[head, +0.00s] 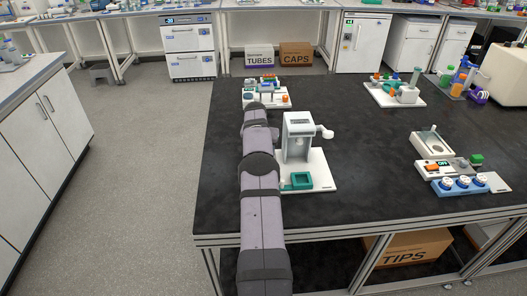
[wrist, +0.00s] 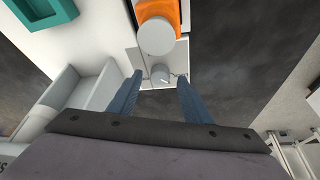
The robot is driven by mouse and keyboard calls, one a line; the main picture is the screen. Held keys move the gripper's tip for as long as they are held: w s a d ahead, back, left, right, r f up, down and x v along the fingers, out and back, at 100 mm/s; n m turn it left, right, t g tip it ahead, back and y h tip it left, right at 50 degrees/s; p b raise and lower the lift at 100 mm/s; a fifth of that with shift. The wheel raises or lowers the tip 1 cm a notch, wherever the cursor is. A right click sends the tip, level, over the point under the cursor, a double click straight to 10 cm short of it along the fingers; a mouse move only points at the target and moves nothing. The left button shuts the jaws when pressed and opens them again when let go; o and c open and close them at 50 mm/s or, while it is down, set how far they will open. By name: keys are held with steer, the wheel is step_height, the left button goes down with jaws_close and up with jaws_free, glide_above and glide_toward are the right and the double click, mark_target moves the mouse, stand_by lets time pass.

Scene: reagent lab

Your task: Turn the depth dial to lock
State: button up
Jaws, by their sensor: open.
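A larger grey cylinder (wrist: 155,37) on an orange block (wrist: 185,15) is just beyond. In the head view, my arm reaches to a small white station (head: 252,102) at the back left of the black bench, and my fingers are hidden there.
A teal tray (wrist: 42,12) and pale blocks (wrist: 82,85) lie left of my fingers in the wrist view. In the head view, a white device (head: 299,125) stands close right of my arm. Other stations stand further right, with clear black bench (head: 365,150) between.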

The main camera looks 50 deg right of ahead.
steer(key=shift+x, duration=0.9)
steer(key=c, duration=1.1)
steer(key=shift+o, duration=0.2)
steer(key=shift+n+t, duration=0.3)
steer(key=shift+n, duration=0.4)
steer(key=o, duration=1.1)
steer(key=shift+c, duration=0.2)
steer(key=shift+r, duration=0.15)
